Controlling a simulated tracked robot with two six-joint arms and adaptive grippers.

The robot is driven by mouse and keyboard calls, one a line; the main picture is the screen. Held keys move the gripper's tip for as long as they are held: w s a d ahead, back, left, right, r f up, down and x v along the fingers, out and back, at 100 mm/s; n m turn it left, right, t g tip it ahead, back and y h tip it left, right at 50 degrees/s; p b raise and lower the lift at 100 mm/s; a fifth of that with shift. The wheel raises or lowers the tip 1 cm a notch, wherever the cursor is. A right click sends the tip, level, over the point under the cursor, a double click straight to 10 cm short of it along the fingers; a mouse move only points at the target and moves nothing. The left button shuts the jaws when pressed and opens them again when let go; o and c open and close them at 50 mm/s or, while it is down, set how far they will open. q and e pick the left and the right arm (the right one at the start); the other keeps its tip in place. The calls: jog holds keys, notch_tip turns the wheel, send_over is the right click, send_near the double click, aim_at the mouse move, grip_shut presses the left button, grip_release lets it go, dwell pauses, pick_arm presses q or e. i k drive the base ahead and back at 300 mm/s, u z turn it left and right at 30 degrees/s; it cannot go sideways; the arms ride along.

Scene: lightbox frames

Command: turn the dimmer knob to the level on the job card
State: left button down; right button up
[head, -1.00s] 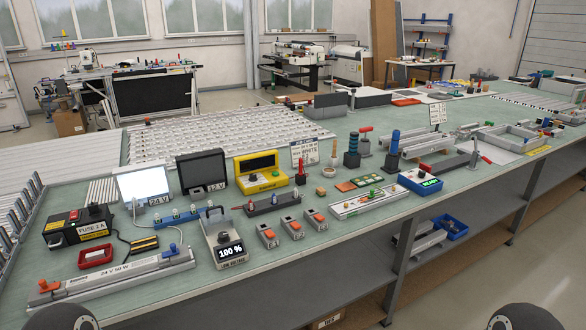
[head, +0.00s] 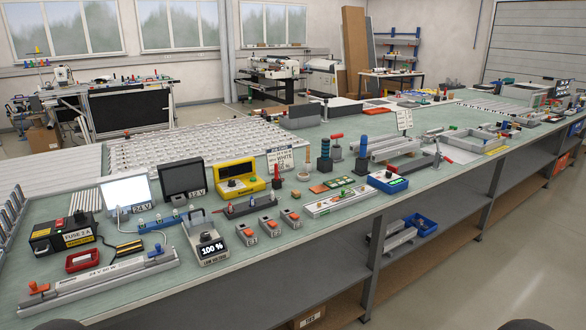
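The dimmer (head: 205,249) is a light grey box with a dark knob on its sloped top and a display reading 100 %. It stands near the front of the green bench, left of centre. The knob is small, and its pointer cannot be made out. A white printed card (head: 280,160) stands behind it near the yellow meter, and another card (head: 404,119) stands farther right; I cannot read either fully. A lit white panel (head: 126,191) stands behind the dimmer to the left. Only dark rounded parts of my arms show at the bottom edge; neither gripper is in view.
Several grey boxes with orange switches (head: 268,228) stand just right of the dimmer. A long 24 V bar (head: 100,280) lies to its left, by a red tray (head: 82,261) and the black fuse supply (head: 62,233). Bare bench top lies in front of the dimmer.

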aim_at(205, 236)
jog(key=z, duration=0.05)
jog(key=i, duration=0.85)
jog(key=u, duration=0.1)
